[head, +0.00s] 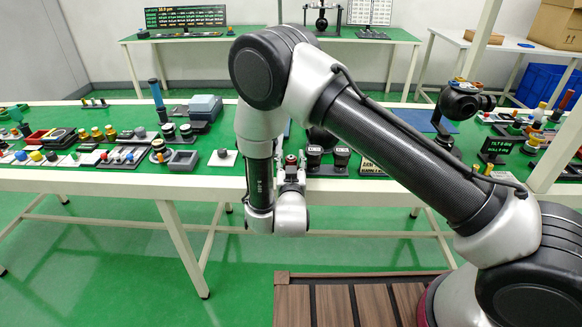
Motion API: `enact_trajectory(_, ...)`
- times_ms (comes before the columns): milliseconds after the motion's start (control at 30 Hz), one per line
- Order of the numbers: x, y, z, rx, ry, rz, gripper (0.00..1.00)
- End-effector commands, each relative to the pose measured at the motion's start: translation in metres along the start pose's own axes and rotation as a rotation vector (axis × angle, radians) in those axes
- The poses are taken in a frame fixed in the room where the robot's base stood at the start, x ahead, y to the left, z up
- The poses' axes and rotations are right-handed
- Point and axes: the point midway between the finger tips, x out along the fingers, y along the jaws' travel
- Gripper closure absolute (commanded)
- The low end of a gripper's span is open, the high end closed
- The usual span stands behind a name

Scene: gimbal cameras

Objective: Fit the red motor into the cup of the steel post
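My gripper (291,172) is at the front edge of the green-topped table, mostly hidden behind my wrist and forearm. Its fingers cannot be made out. A small red part (290,158) shows just above it, beside my wrist. It may be the red motor, but I cannot tell whether it is held or stands behind the gripper. I cannot pick out the steel post or its cup; my arm covers much of the middle of the table.
The table (100,176) holds many small parts at left, including a red tray (37,136) and a grey box (205,107). Two dark round-topped units (327,157) stand right of my gripper. A black gimbal camera (462,103) and a small display (497,146) stand at right.

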Motion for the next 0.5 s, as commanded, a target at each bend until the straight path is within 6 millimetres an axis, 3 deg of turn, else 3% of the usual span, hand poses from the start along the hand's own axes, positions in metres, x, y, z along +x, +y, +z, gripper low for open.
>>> enact_trajectory(33, -0.0001, 0.0000, 0.0000, 0.000, 0.000, 0.000, 0.67)
enact_trajectory(200, -0.0002, 0.0000, 0.0000, 0.000, 0.000, 0.000, 0.96)
enact_trajectory(500, -0.0003, -0.0001, -0.0027, 0.001, 0.000, 0.000, 0.96)
